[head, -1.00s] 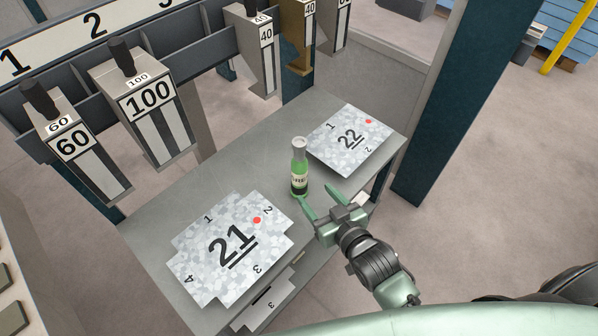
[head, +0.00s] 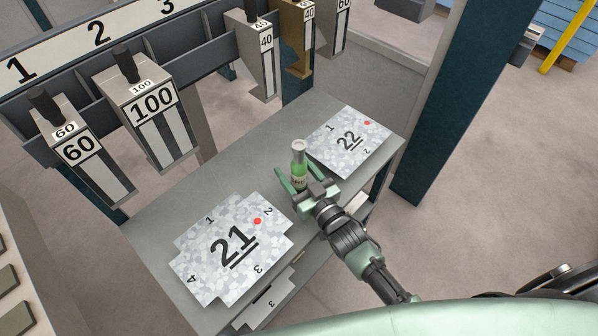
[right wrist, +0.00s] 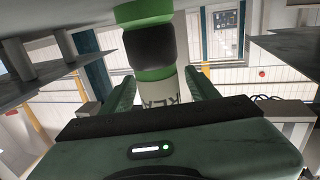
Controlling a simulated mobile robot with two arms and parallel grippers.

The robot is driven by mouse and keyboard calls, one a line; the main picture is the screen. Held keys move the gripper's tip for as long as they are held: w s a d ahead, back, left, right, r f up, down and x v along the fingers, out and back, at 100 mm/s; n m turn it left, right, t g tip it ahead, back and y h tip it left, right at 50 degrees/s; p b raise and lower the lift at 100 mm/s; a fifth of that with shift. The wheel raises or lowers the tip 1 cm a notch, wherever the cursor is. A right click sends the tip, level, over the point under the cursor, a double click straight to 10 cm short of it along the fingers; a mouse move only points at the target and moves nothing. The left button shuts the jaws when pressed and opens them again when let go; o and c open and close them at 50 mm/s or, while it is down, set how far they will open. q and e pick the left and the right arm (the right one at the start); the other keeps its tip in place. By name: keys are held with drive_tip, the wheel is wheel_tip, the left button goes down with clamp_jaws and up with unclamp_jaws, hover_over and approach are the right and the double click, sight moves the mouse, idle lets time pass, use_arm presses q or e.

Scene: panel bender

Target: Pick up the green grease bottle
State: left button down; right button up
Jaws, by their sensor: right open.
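The green grease bottle (head: 299,168) stands upright on the grey table (head: 215,165), between the two numbered sheets. It has a pale cap and a light label. My right gripper (head: 295,183) is open, with one finger on each side of the bottle in the head view. In the right wrist view the bottle (right wrist: 152,50) sits between the open fingers, its label partly hidden behind the gripper body. I cannot tell whether the fingers touch it. My left gripper is not in view.
Sheet 21 (head: 205,262) lies at the front left of the table and sheet 22 (head: 372,140) at the back right. Tool blocks marked 60 (head: 82,160) and 100 (head: 155,112) hang from a rail at left. A dark post (head: 450,110) stands at right.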

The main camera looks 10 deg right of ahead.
drive_tip(key=shift+w+a, duration=0.1)
drive_tip(key=shift+w, duration=0.1)
clamp_jaws()
drive_tip(key=shift+r, duration=0.15)
